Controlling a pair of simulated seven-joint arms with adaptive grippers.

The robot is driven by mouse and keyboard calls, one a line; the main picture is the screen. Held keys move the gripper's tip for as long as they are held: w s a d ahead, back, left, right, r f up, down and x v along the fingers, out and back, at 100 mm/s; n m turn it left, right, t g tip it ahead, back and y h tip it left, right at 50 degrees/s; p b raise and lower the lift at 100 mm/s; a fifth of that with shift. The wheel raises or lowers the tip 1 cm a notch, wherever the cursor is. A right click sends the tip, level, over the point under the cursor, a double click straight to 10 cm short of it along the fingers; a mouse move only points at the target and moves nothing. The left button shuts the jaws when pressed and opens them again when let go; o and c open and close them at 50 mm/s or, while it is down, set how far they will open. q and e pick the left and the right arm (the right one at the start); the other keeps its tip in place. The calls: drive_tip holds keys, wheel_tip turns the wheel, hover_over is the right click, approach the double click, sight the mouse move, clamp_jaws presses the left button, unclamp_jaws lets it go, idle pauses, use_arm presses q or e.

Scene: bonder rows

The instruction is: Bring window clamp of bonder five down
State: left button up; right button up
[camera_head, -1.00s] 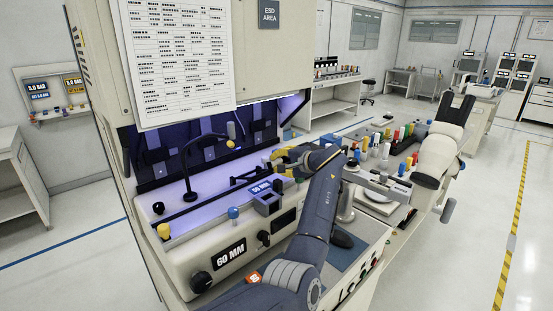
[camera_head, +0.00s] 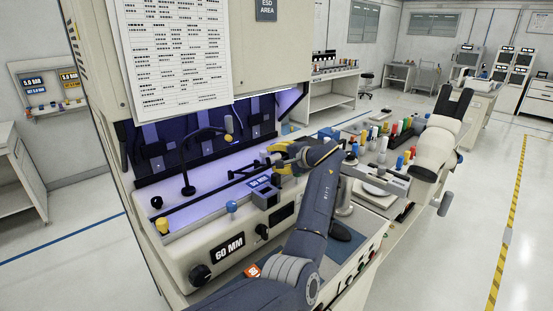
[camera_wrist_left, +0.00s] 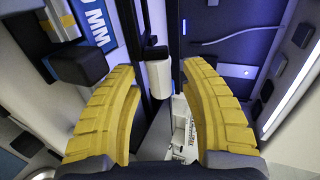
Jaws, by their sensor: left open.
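The bonder (camera_head: 187,249) in front of me is a pale machine with a purple-lit bay and a "60 MM" label. My left gripper (camera_head: 279,154) has yellow fingers and hangs at the right side of the bay, above a small blue display block (camera_head: 264,192). In the left wrist view, my gripper (camera_wrist_left: 157,72) is open. A pale block (camera_wrist_left: 158,78) on a dark upright bar shows between its fingertips, with no visible contact. It may be the window clamp's handle, but I cannot tell. The clamp itself is mostly hidden by the hand in the head view.
A thin black gooseneck (camera_head: 188,165) stands in the bay. Blue and yellow knobs (camera_head: 162,225) sit on the front ledge. The aisle floor at far right is clear.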

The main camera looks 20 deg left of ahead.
use_arm(q)
drive_tip(key=shift+r, duration=0.15)
wheel_tip(320, 180, up, 10)
drive_tip(key=shift+f, duration=0.15)
idle(0.4)
